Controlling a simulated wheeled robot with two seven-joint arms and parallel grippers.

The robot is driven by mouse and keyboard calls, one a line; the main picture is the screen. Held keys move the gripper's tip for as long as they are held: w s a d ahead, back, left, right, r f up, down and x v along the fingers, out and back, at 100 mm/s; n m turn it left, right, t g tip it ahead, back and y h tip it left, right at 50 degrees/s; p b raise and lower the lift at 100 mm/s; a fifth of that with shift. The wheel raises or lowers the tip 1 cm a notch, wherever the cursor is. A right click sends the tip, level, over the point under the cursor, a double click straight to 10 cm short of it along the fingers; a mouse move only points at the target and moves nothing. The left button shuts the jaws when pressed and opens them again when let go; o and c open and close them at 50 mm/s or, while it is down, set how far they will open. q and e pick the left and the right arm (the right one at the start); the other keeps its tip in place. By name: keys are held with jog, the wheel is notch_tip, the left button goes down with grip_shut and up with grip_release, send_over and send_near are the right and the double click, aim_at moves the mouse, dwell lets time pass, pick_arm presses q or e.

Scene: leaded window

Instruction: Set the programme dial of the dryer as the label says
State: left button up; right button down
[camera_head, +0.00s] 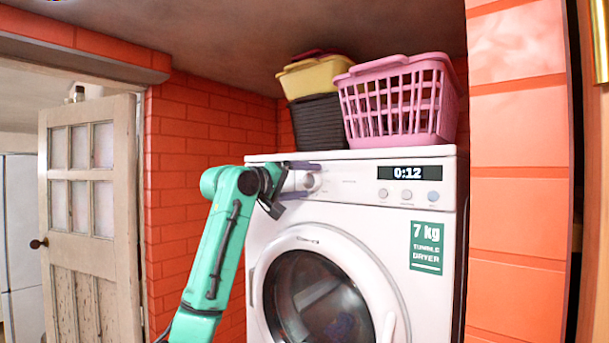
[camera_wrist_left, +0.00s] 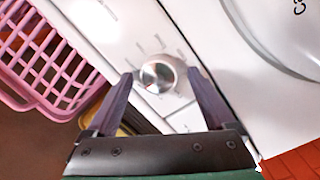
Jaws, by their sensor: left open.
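The white tumble dryer (camera_head: 232,290) stands in the head view, with a round programme dial (camera_head: 311,182) at the left of its control panel. The dial also shows in the left wrist view (camera_wrist_left: 158,77) as a silvery knob with faint marks around it, too small to read. My left gripper (camera_head: 312,180) is at the panel, its two dark fingers open on either side of the dial. In the left wrist view my left gripper (camera_wrist_left: 162,82) has visible gaps between the fingers and the knob. The panel display (camera_head: 408,172) reads 0:12. My right gripper is not in view.
A pink basket (camera_head: 400,105), a yellow basket (camera_head: 315,78) and a dark basket (camera_head: 318,122) sit on top of the dryer. A green label (camera_head: 426,247) reads 7 kg tumble dryer. Brick walls flank the dryer, and a panelled door (camera_head: 92,215) stands at left.

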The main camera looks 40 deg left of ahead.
pick_arm(q)
jog(key=shift+s, duration=0.15)
jog(key=shift+c, duration=0.6)
jog(key=c, duration=1.2)
jog(key=shift+c, duration=0.2)
jog(key=shift+m, duration=0.3)
